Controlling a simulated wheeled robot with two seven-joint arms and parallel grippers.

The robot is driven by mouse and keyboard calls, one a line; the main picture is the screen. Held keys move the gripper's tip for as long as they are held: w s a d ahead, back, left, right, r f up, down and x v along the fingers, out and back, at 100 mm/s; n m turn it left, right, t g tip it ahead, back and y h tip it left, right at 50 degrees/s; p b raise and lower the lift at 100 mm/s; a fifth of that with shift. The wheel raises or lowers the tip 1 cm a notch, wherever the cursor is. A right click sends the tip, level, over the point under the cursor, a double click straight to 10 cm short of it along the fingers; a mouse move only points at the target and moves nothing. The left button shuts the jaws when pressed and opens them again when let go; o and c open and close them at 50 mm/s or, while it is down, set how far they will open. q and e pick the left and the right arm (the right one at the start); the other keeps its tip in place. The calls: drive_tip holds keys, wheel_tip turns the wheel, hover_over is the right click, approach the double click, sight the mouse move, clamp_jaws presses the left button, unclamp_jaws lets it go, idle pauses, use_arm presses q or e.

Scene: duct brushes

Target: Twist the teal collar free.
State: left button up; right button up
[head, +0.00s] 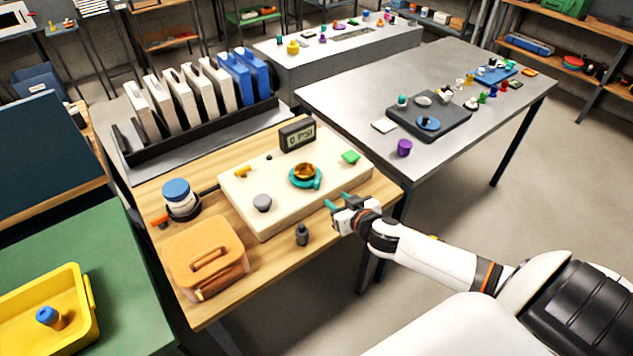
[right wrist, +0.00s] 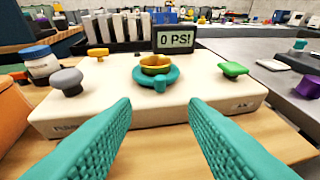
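The teal collar (head: 305,178) is a ring with a small tab, seated around an amber-gold fitting (head: 304,170) on top of a cream box (head: 236,196). In the right wrist view the teal collar (right wrist: 158,78) is ahead, centred between the fingers. Its tab points toward me. A display (head: 298,136) behind it reads 0 PSI. My right gripper (head: 332,203) has teal fingers and is at the box's right front edge, apart from the collar. In the wrist view the right gripper (right wrist: 160,125) is open and empty. My left gripper is not in view.
The box also carries a grey knob (head: 262,203), a yellow handle (head: 243,171) and a green knob (head: 350,157). A dark bottle (head: 302,235) stands in front. An orange case (head: 207,258) and a blue-lidded jar (head: 178,197) are at left. A metal table (head: 340,92) adjoins at right.

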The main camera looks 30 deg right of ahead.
approach(318, 186)
drive_tip(key=w, duration=0.3)
drive_tip(key=x, duration=0.2)
drive_tip(key=f+x, duration=0.1)
drive_tip(key=x, duration=0.1)
drive_tip(key=shift+w+d+f, duration=0.1)
drive_tip(key=shift+w+d, duration=0.05)
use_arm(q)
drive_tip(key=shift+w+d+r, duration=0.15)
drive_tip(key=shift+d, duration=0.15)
use_arm(e)
drive_tip(key=shift+w+f, duration=0.25)
drive_tip(key=shift+w, duration=0.2)
clamp_jaws()
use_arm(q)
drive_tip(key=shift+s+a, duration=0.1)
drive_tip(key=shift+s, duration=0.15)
